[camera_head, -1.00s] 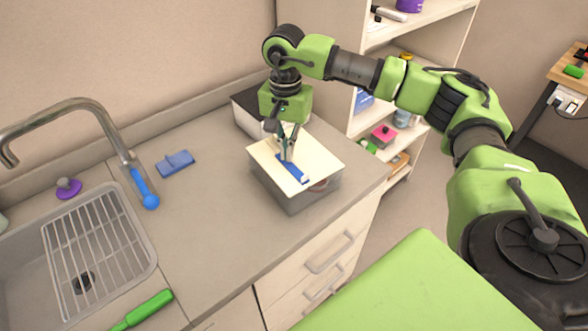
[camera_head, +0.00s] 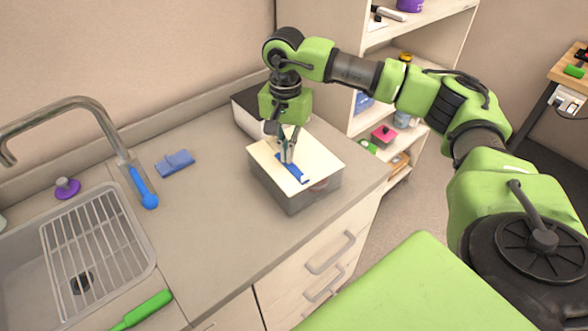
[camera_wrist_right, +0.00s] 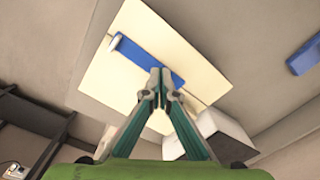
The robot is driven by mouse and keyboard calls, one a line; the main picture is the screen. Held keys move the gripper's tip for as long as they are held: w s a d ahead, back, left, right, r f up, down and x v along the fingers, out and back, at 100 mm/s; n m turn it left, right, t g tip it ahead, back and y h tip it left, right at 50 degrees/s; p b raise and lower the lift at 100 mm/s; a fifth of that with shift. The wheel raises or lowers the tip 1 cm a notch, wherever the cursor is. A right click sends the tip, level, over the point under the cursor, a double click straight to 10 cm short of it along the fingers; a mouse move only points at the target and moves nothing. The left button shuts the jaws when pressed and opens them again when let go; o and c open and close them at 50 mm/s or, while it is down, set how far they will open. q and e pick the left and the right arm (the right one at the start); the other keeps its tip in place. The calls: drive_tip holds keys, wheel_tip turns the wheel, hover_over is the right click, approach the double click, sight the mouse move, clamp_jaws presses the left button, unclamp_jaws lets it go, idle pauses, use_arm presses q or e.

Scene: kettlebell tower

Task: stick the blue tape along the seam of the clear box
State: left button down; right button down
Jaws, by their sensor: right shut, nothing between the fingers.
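The clear box (camera_head: 296,197) stands on the counter, with cream flaps (camera_head: 322,162) closed across its top. The blue tape (camera_head: 294,175) lies as a strip on the flaps; in the right wrist view it (camera_wrist_right: 140,55) runs along the line of the seam (camera_wrist_right: 206,102). My left gripper is not in view.
A blue sponge (camera_head: 175,163), a blue brush (camera_head: 144,190) and a sink with a rack (camera_head: 98,240) are to the left. Open shelves (camera_head: 375,135) stand at the right.

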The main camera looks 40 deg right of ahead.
drive_tip(key=shift+f+b, duration=0.3)
drive_tip(key=shift+f, duration=0.15)
drive_tip(key=shift+s+f+b, duration=0.15)
drive_tip(key=shift+f+b, duration=0.05)
drive_tip(key=shift+b, duration=0.2)
idle(2.7)
idle(0.5)
drive_tip(key=shift+r+p, duration=2.2)
drive_tip(key=shift+r, duration=1.45)
drive_tip(key=shift+r, duration=0.1)
wheel_tip(320, 180, up, 12)
